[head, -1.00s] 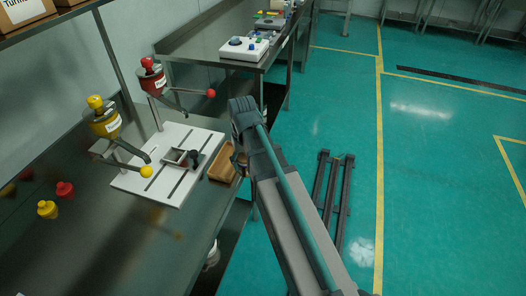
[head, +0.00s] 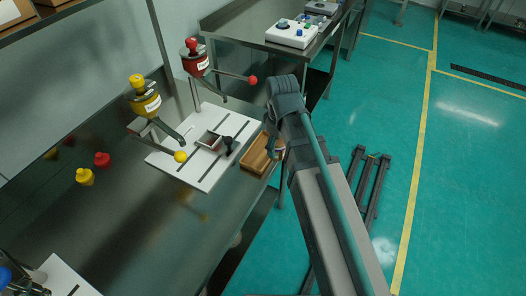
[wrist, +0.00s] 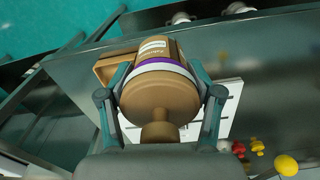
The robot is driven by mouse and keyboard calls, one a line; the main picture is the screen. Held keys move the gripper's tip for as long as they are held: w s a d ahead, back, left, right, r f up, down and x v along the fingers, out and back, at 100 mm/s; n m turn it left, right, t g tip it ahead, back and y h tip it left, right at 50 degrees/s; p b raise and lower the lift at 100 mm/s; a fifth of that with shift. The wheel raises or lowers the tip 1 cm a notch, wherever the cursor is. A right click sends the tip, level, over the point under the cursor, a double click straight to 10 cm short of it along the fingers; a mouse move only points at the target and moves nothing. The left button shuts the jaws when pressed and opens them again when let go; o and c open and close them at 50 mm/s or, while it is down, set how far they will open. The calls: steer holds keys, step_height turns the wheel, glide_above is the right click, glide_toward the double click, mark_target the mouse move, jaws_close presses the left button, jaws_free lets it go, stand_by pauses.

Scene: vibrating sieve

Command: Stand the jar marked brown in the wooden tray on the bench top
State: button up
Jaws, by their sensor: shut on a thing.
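My gripper (wrist: 162,88) is shut on a brown jar (wrist: 160,97) with a brown knobbed top, a purple band and a white label too blurred to read. The knob points toward the wrist camera. In the head view a small part of my gripper (head: 278,150) shows beside the wooden tray, mostly hidden by my arm. The wooden tray (head: 250,165) lies near the bench's front edge, right of the white board. In the wrist view the tray (wrist: 104,70) shows beyond and left of the jar, partly hidden. I cannot tell how high the jar is above it.

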steer(key=a+n, duration=0.1)
steer(key=n, duration=0.1)
steer(key=s+a+r+n, duration=0.1)
steer(key=n, duration=0.1)
steer(key=a+n, duration=0.1)
steer(key=n, duration=0.1)
steer(key=shift+s+r, duration=0.2)
steer(key=shift+s, duration=0.2)
steer(key=n, duration=0.2)
steer(key=n+p, duration=0.5)
steer(key=n, duration=0.4)
glide_above(262, 153)
step_height(262, 153, down, 9)
steer(key=shift+s+r, duration=0.1)
steer(key=shift+r, duration=0.1)
steer(key=shift+w+f, duration=0.2)
steer(key=shift+f, duration=0.15)
steer(key=shift+s+f+p, duration=0.1)
steer(key=shift+f+p, duration=0.65)
steer(key=shift+f, duration=0.7)
